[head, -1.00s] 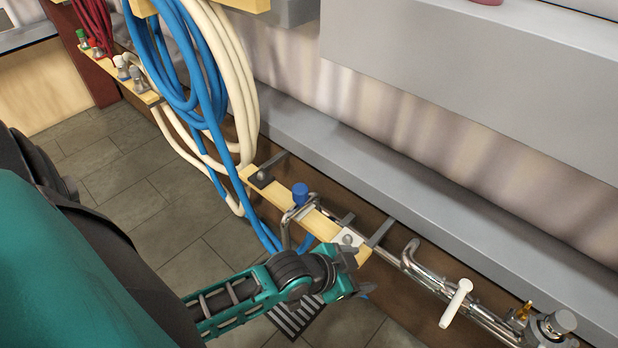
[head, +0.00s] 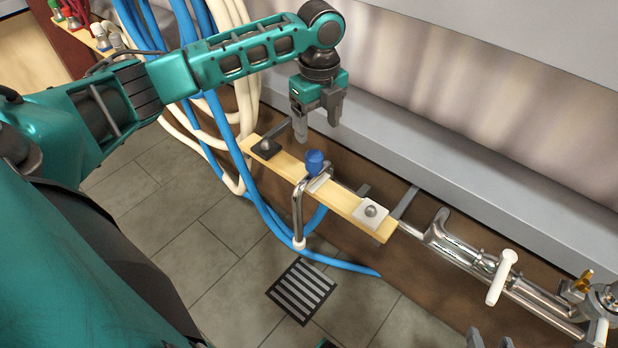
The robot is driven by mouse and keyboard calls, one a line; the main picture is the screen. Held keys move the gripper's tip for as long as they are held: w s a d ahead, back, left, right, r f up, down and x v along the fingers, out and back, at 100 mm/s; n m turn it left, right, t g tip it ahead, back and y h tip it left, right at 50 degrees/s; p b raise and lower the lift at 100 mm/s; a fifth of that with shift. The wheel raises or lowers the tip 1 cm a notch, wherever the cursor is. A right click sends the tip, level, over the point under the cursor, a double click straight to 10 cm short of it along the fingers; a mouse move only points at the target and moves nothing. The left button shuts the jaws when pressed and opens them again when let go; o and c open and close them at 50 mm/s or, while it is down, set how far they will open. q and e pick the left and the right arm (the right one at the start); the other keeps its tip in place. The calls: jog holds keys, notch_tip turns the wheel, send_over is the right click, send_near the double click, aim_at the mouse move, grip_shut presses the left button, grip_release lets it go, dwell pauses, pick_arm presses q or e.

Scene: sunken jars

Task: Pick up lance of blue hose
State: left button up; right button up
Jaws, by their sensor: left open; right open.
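A lance with a blue cap (head: 314,163) and a bent steel tube (head: 297,213) stands at the wooden rack board (head: 345,203) in the head view. Its tube bends over the board's front edge and hangs down. The blue hose (head: 262,208) runs down from the coils and along the floor near the tube's lower end. My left gripper (head: 317,124) is open and empty, pointing down just above and behind the blue cap, apart from it. My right gripper (head: 488,340) shows only as grey fingertips at the bottom edge, spread apart.
A dark bracket (head: 265,147) and a white plate (head: 370,213) sit on the board's ends. A steel pipe with a white handle (head: 501,278) runs to the lower right. A grey ledge (head: 430,180) lies behind. A striped floor grate (head: 301,291) is below.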

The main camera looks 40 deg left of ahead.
aim_at(315, 155)
pick_arm(q)
notch_tip(315, 155, down, 7)
jog(key=shift+f+b, duration=0.1)
jog(key=shift+b, duration=0.8)
jog(key=f, duration=0.1)
jog(key=f+b, duration=0.1)
jog(key=f, duration=0.1)
jog(key=f+b, duration=0.1)
jog(key=f, duration=0.1)
jog(key=shift+a, duration=0.25)
jog(key=shift+w, duration=0.1)
jog(key=c, duration=1.2)
